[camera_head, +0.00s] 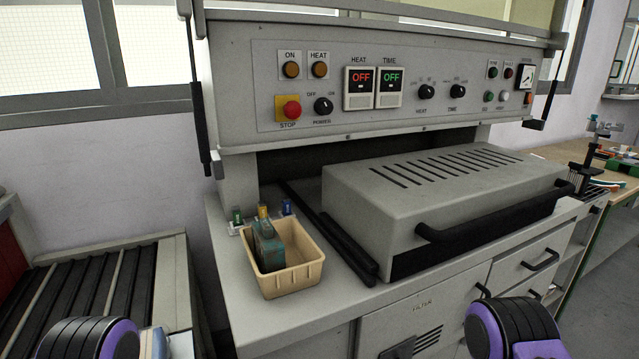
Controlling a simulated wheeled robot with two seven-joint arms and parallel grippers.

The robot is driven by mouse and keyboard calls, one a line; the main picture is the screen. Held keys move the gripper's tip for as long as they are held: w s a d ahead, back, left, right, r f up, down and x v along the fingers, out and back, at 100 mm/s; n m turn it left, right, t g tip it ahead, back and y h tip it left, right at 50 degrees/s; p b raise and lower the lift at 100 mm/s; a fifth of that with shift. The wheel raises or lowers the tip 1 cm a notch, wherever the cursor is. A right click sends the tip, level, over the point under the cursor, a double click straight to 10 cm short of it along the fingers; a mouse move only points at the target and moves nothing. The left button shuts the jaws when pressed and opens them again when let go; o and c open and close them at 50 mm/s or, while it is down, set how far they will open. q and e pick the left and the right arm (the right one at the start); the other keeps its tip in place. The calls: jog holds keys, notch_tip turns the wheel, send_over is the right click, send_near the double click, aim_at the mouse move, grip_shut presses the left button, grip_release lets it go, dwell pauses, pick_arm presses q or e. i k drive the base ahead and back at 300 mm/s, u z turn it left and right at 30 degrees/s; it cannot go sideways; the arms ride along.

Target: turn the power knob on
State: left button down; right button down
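The black round power knob (323,105) sits on the left part of the machine's grey control panel (400,119), above the word POWER. OFF is printed at its upper left and ON at its upper right. Its pointer is too small to tell which way it is turned. The heat display (361,78) reads OFF in red and the time display (390,77) reads OFF in green. Only black and purple links of my arms show at the bottom left and bottom right, well below the panel. Neither gripper is in view.
A red stop button (291,110) on a yellow plate is just left of the knob. Below are a beige bin (293,279) holding a greenish object and a slotted grey cover (440,185) with a black handle. The space before the panel's left part is clear.

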aim_at(322, 106)
jog(key=u, duration=1.3)
jog(key=k, duration=1.35)
jog(key=z, duration=1.55)
jog(key=i, duration=0.5)
